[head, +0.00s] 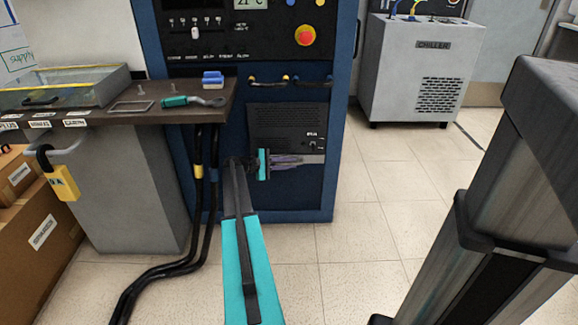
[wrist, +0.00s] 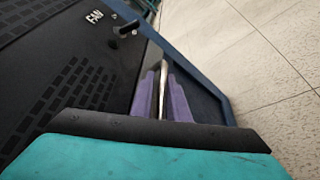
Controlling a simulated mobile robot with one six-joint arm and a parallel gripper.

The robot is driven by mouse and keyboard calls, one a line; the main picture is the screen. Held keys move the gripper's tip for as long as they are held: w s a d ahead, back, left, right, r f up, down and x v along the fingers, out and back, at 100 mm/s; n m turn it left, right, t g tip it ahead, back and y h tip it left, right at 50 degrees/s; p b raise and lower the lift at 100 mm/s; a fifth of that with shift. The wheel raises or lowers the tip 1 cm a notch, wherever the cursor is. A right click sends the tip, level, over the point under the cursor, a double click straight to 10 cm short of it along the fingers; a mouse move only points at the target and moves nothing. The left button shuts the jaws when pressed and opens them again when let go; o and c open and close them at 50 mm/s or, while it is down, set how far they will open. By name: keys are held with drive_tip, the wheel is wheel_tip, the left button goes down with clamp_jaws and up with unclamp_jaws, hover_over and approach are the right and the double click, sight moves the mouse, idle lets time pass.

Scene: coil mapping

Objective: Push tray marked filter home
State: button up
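No label reading filter can be made out in either view. A black vented panel (head: 287,120) is set in the blue cabinet's lower front; the wrist view shows a panel marked FAN (wrist: 60,75) with a small black knob (wrist: 126,30). My gripper (head: 298,160), with purple fingers and a teal body, lies sideways at the panel's lower part. In the wrist view my fingers (wrist: 163,90) lie on either side of a thin pale bar (wrist: 163,75). Whether they touch or clamp it cannot be told. The gripper body hides part of the panel.
The blue cabinet (head: 235,203) has a red button (head: 305,35) above. A bench (head: 218,105) at the left holds a blue block (head: 212,78) and a teal-handled tool (head: 190,101). Black hoses (head: 205,220) run down to the floor. A chiller (head: 420,75) stands back right; floor right of the cabinet is clear.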

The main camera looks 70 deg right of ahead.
drive_tip(key=p+v, duration=0.3)
drive_tip(key=v, duration=1)
drive_tip(key=shift+w+a, duration=0.25)
drive_tip(key=shift+w+r+p, duration=0.1)
drive_tip(key=shift+r+p, duration=0.1)
drive_tip(key=shift+p, duration=0.1)
